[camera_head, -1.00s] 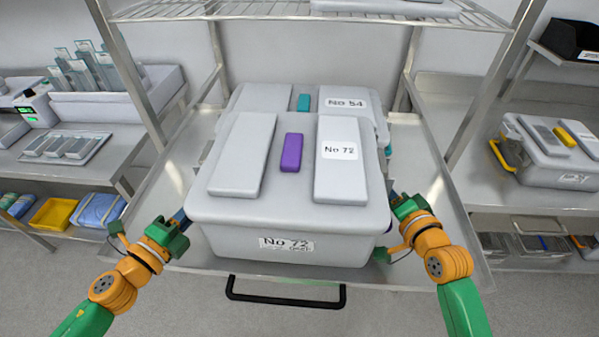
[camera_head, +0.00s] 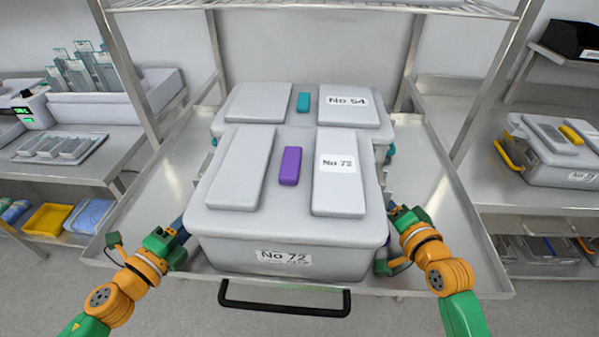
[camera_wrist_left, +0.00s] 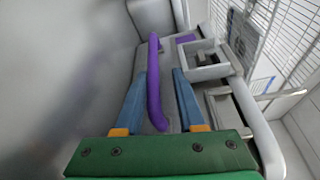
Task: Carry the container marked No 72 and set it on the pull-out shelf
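The grey container marked No 72 (camera_head: 275,228) has a purple lid latch and sits level over the front of the metal pull-out shelf (camera_head: 440,240). It appears to rest there, though its underside is hidden. My left gripper (camera_head: 181,228) is at its left side. In the left wrist view the blue fingers (camera_wrist_left: 160,100) stand apart on either side of the purple handle (camera_wrist_left: 155,85), with gaps showing. My right gripper (camera_head: 392,228) is at its right side; its fingertips are mostly hidden, so its grip is unclear.
A container marked No 54 (camera_head: 350,112) stands behind on the same shelf. The shelf has a black front handle (camera_head: 285,305). Bare shelf shows left and right. Rack posts (camera_head: 130,75) rise at both sides. Another container (camera_head: 550,150) sits on the right rack.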

